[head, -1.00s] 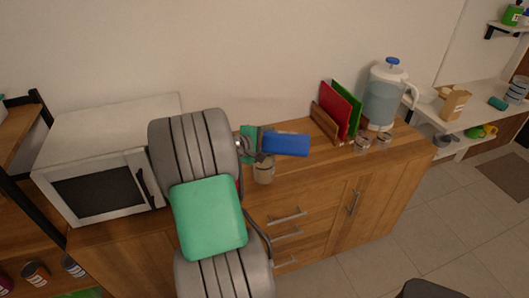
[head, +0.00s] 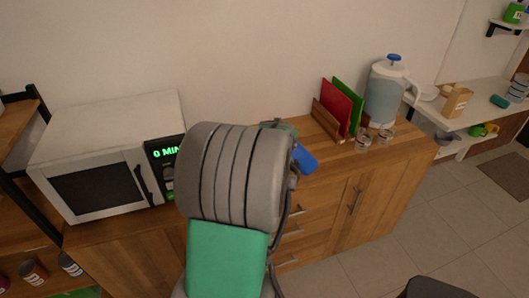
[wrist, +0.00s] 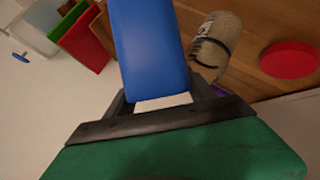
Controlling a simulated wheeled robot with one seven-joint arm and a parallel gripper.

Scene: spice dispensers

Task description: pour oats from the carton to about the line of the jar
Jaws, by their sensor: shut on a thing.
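The blue carton (head: 305,159) shows in part past the right side of my arm in the head view, tilted. In the wrist view the carton (wrist: 148,45) is between the fingers of my gripper (wrist: 163,101), which is shut on it. The jar (wrist: 218,42), clear with beige content, a dark band and a printed label, is just right of the carton in the wrist view; I cannot tell if they touch. The jar is hidden behind my arm in the head view. I see no stream of oats, and the level against the line is unclear.
A red round lid (wrist: 290,60) lies on the wooden top beside the jar. A white microwave (head: 105,150) stands left. Red (head: 336,110) and green boards stand in a holder, with a water dispenser (head: 385,95) and small glasses (head: 363,143) to the right.

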